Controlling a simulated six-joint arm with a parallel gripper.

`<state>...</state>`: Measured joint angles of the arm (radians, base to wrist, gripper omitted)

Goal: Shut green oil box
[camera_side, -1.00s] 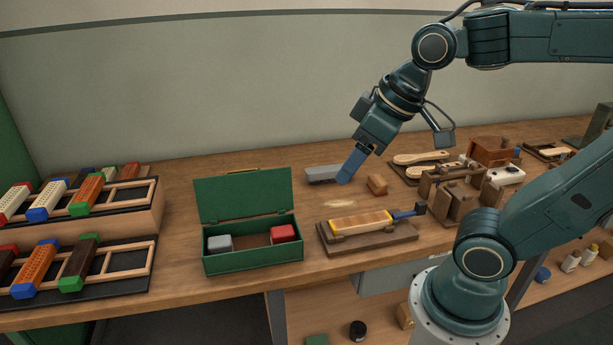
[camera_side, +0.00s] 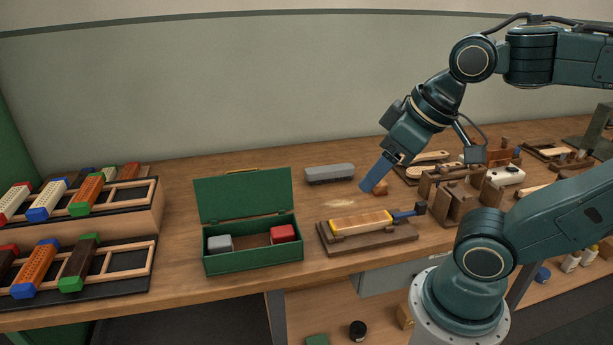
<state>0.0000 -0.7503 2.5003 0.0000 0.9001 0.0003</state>
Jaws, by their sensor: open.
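The green oil box (camera_side: 252,264) stands on the bench at centre left. Its lid (camera_side: 243,195) is up, leaning back behind the box. Inside are a grey block (camera_side: 219,243) at the left and a red block (camera_side: 284,234) at the right. My gripper (camera_side: 375,175), with blue fingers, is open and empty. It hangs above the bench, to the right of the box and well apart from it.
A grey-topped brush (camera_side: 330,173) lies between the box and my gripper. A wooden board (camera_side: 368,238) with a yellow-edged block sits right of the box. Racks of coloured brushes (camera_side: 82,262) stand at the left.

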